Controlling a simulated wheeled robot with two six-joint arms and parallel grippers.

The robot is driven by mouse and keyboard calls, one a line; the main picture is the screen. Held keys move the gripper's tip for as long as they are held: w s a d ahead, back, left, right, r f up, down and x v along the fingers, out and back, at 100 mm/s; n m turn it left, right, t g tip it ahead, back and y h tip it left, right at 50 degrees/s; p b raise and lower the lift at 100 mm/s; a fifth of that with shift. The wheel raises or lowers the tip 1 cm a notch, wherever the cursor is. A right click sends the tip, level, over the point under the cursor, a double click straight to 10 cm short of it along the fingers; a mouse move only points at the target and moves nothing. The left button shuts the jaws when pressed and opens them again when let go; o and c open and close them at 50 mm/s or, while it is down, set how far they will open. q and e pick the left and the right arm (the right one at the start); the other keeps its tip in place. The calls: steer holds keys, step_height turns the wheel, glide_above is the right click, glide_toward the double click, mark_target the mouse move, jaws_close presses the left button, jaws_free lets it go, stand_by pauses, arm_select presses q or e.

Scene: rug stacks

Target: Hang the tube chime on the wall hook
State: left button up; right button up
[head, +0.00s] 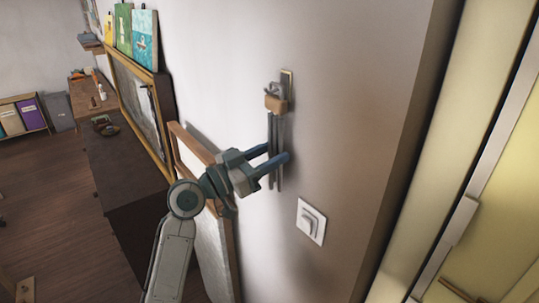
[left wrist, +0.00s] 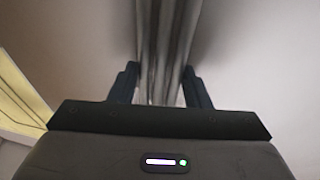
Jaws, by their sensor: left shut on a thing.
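The tube chime (head: 276,105) has a wooden block near its top and grey metal tubes hanging below. It is upright against the wall, its top close to the wall hook (head: 287,78) on its small plate. I cannot tell whether its loop is over the hook. My left gripper (head: 277,164) is shut on the tubes, with its blue fingers on either side of them. In the left wrist view the tubes (left wrist: 164,45) run between the two dark fingers (left wrist: 160,88). My right gripper is not in view.
A light switch (head: 311,221) is on the wall below and right of the chime. A wood-framed board (head: 192,143), a dark cabinet (head: 120,165) and pictures (head: 137,32) are on the left. A door frame (head: 470,190) stands at right.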

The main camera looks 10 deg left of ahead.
arm_select(q)
steer(key=o, duration=1)
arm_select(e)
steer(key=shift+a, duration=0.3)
arm_select(q)
steer(key=shift+a+f, duration=0.1)
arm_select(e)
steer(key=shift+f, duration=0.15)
arm_select(q)
steer(key=shift+s+a+f+b, duration=0.25)
steer(key=shift+s+a+b, duration=0.2)
steer(key=shift+b, duration=0.15)
steer(key=shift+r+b+v, duration=0.2)
steer(key=shift+b+v, duration=2.4)
steer(key=shift+v, duration=2.1)
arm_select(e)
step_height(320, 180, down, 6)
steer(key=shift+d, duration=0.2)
